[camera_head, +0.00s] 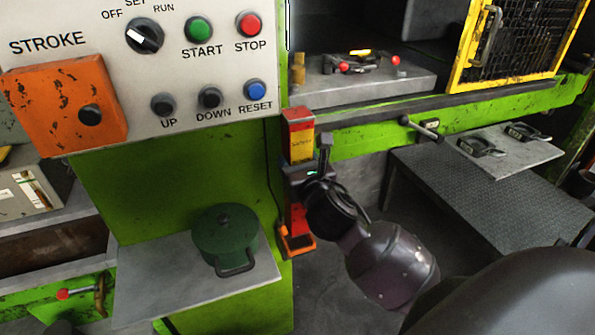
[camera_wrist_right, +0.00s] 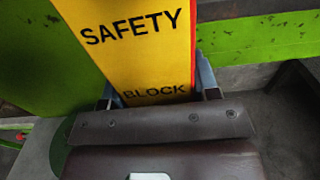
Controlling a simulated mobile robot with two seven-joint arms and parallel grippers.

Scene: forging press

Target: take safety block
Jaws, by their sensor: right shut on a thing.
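The safety block (camera_head: 298,148) is an upright post with a yellow middle and red ends, in front of the green press frame. In the right wrist view its yellow face (camera_wrist_right: 140,45) reads SAFETY BLOCK. My right gripper (camera_head: 305,172) is shut on the block, with a finger at each side of the yellow part. The gripper and wrist hide part of the block's middle. Its lower red end is at an orange holder (camera_head: 296,246); I cannot tell whether it still rests there. My left gripper is not in view.
The control panel (camera_head: 190,75) is left of the block. A green lidded pot (camera_head: 224,240) stands on a grey shelf below it. The press bed (camera_head: 365,84) and yellow mesh guard (camera_head: 515,45) are at upper right. A grey plate (camera_head: 512,151) with black handles lies at right.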

